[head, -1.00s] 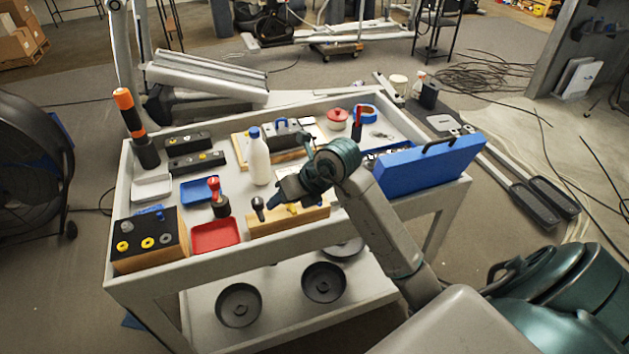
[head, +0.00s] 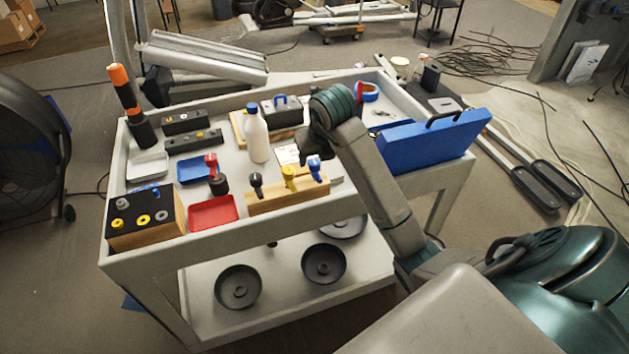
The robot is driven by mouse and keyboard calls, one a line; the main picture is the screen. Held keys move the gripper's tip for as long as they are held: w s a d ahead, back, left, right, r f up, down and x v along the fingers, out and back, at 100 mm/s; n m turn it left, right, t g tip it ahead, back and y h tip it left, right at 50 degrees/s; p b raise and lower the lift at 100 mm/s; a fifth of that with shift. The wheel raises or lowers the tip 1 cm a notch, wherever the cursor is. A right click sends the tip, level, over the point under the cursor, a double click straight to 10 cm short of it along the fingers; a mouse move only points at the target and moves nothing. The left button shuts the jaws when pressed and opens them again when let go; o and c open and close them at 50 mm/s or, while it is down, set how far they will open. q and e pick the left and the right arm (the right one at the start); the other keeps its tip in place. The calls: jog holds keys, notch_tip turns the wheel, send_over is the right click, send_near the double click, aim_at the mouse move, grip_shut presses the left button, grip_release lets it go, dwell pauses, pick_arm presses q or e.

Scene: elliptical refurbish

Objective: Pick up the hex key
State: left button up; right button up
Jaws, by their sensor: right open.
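I cannot pick out the hex key for certain. A wooden rack (head: 290,197) at the cart's front edge holds upright tools with a black handle (head: 256,183), a yellow handle (head: 289,174) and a blue handle (head: 314,166). A small blue piece (head: 146,189) lies on a black-topped block at the front left, too small to identify. My right gripper (head: 306,155) is above the cart, just behind the rack's blue handle in the picture. It is open, with nothing visible in it. Its fingers are dark and partly hidden by the wrist. My left gripper is not in view.
The cart top (head: 228,148) is crowded. A white bottle (head: 256,136) stands left of my right gripper. Black discs (head: 323,264) lie on the lower shelf.

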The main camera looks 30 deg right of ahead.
aim_at(315, 162)
jog(key=shift+b+x, duration=1.05)
jog(key=shift+b, duration=0.1)
jog(key=shift+w+d+f+b, duration=0.15)
jog(key=shift+w+f+b, duration=0.15)
jog(key=shift+f+b, duration=0.35)
jog(key=shift+w+f+p, duration=0.2)
jog(key=shift+f+p, duration=0.15)
jog(key=shift+p, duration=0.1)
jog(key=shift+w+d+f, duration=0.1)
jog(key=shift+w+f, duration=0.05)
jog(key=shift+f, duration=0.2)
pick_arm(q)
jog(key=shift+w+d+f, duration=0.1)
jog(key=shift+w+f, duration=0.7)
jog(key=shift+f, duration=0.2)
pick_arm(e)
grip_shut()
